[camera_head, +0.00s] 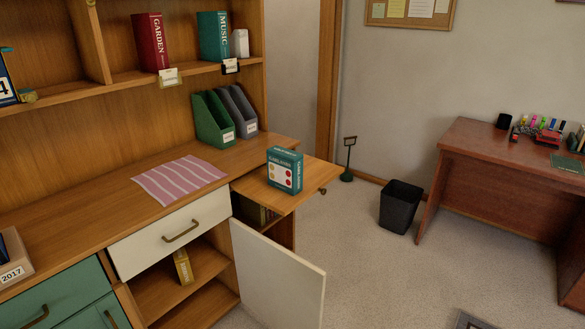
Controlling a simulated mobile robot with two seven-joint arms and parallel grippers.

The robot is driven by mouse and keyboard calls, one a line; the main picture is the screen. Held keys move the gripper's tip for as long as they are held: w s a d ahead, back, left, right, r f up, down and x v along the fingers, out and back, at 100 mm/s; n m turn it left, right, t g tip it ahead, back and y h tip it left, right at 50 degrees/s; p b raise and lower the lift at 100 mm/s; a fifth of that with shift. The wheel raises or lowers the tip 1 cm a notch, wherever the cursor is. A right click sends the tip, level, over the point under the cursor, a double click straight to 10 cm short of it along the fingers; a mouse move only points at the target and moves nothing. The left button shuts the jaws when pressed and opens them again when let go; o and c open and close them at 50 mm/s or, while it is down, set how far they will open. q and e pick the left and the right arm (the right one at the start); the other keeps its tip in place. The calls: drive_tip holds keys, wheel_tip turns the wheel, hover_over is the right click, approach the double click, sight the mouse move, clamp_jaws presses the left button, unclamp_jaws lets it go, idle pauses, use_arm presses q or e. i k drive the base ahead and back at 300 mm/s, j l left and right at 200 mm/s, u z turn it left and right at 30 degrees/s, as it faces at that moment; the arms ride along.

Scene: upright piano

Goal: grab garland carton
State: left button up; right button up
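The garland carton (284,171) is a small teal box with a white front panel and coloured dots. It stands upright on a pull-out wooden board (262,193) at the right end of the wooden cabinet's worktop. Its front and right side show, and nothing covers it. Neither of my grippers is in view, and nothing touches the carton from outside the board.
A white cabinet door (275,275) hangs open below the board. A striped cloth (179,180) lies left of the carton. Green and grey file holders (213,120) stand behind. A black bin (400,206) and a desk (512,170) stand right. Carpet between is clear.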

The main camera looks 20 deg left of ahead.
sight(285, 166)
drive_tip(key=i+j, duration=0.1)
drive_tip(key=i, duration=0.4)
drive_tip(key=i+u, duration=0.25)
drive_tip(key=i, duration=0.15)
drive_tip(key=i+l+u, duration=0.1)
drive_tip(key=i+u, duration=0.2)
drive_tip(key=i, duration=0.1)
